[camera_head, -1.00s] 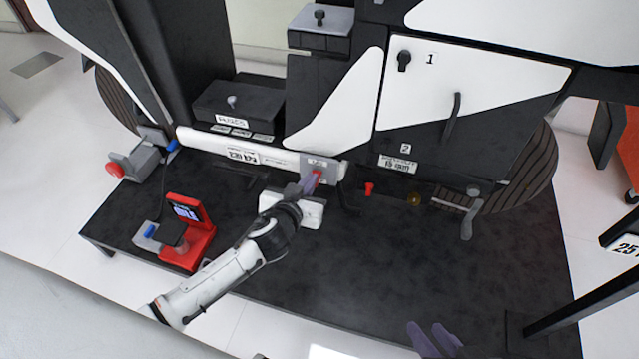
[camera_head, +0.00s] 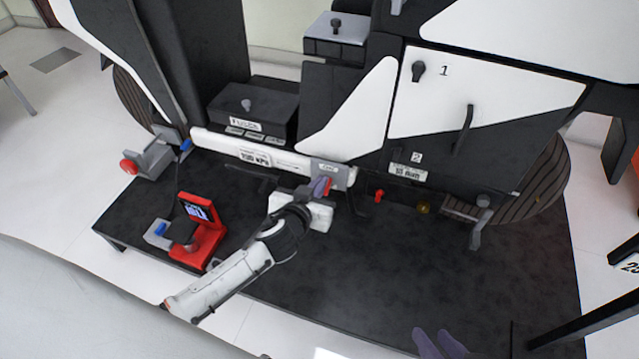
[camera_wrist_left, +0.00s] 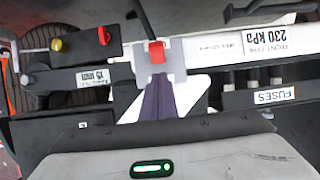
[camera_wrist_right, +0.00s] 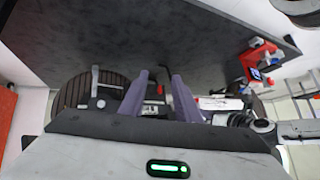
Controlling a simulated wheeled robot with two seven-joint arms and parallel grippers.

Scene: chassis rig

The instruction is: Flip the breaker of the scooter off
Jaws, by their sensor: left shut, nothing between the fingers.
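The scooter's breaker is a red lever (camera_head: 328,184) on a grey plate (camera_head: 346,178) at the right end of the white bar of the scooter (camera_head: 345,120). In the left wrist view the red lever (camera_wrist_left: 157,53) sits on its plate just beyond my fingertips. My left gripper (camera_head: 318,187) is shut and empty, right beside the lever; I cannot tell whether it touches. Its purple fingers also show in the left wrist view (camera_wrist_left: 157,88). The lever's on or off position is unclear. My right gripper (camera_head: 437,343) is open and empty at the bottom edge, away from the scooter.
A fuse box (camera_head: 252,112) stands left of the plate. A red stand with a screen (camera_head: 200,225) is at left on the black platform (camera_head: 400,285). A smaller red part (camera_head: 379,195) and a yellow knob (camera_head: 423,208) lie right of the breaker. The platform's front right is clear.

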